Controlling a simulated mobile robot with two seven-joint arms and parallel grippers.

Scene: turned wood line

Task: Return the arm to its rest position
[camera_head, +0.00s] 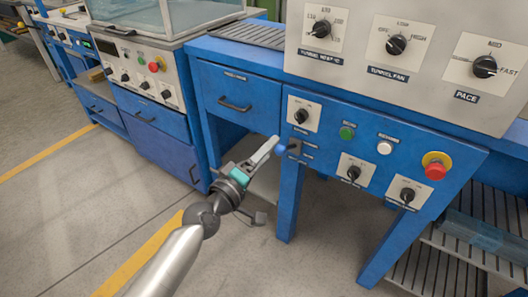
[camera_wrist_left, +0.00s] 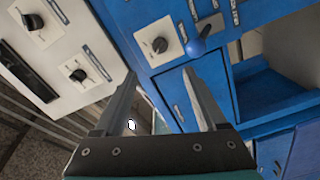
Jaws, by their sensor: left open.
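My left gripper (camera_head: 270,152) reaches in from the lower left in the head view, in front of the blue control panel (camera_head: 325,150). In the left wrist view its two fingers (camera_wrist_left: 165,95) stand apart with nothing between them. My right gripper is in neither view.
The panel carries a black rotary knob (camera_head: 301,116), a green button (camera_head: 346,133), a white button (camera_head: 384,148) and a red emergency button (camera_head: 436,168). A blue drawer (camera_head: 238,100) is left of it. Blue table legs (camera_head: 289,205) stand near my arm. Open floor (camera_head: 90,200) lies to the left.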

